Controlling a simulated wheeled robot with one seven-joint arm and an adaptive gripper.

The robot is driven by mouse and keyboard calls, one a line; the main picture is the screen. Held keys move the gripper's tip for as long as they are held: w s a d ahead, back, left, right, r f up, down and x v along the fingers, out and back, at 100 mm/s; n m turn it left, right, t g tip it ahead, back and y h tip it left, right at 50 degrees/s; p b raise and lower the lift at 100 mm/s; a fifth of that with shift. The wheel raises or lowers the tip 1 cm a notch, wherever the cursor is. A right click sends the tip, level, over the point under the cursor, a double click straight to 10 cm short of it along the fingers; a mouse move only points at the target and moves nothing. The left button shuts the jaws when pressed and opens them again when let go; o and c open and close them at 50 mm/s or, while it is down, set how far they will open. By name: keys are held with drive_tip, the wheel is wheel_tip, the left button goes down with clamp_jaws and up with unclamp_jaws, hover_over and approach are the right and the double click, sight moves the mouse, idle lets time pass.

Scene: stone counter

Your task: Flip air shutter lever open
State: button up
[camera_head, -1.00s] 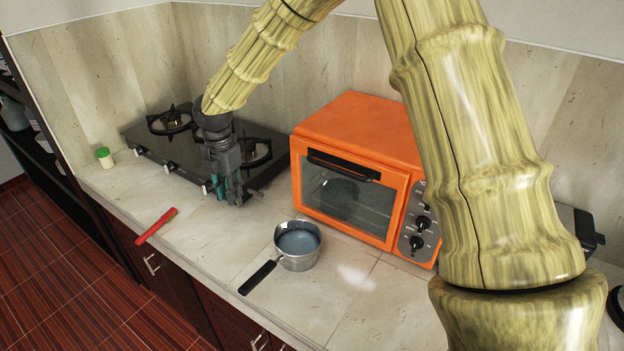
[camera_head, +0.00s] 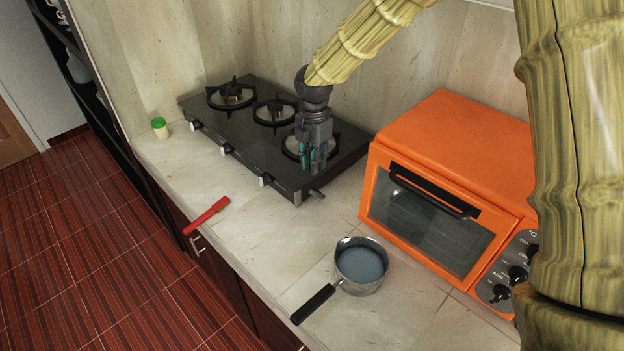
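The black gas stove (camera_head: 226,131) stands against the back wall with three burners and white knobs on its front edge. A small grey lever-like part (camera_head: 317,194) sticks out at its front right corner; I take it for the air shutter lever, but it is too small to tell its position. My gripper (camera_head: 313,168) points down over the right front part of the stove, just above and behind this lever, seemingly apart from it. Its grey and teal fingers are small and partly overlap, so their opening is unclear. No object shows in it.
An orange toaster oven (camera_head: 441,165) stands close to the right of the stove. A saucepan (camera_head: 361,267) with a black handle and a red tool (camera_head: 206,216) lie on the counter in front. A green-capped jar (camera_head: 159,127) stands at left. Counter between stove and pan is free.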

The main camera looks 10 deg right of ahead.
sight(314, 191)
drive_tip(key=f+p, duration=0.1)
drive_tip(key=f, duration=0.4)
drive_tip(key=f+p, duration=0.1)
drive_tip(key=f, duration=0.1)
drive_tip(key=shift+s+f+p, duration=0.25)
drive_tip(key=shift+p, duration=0.05)
drive_tip(key=shift+s+f, duration=0.2)
drive_tip(key=shift+s, duration=0.3)
drive_tip(key=shift+w+f, duration=0.3)
drive_tip(key=shift+s+a+r, duration=0.1)
clamp_jaws()
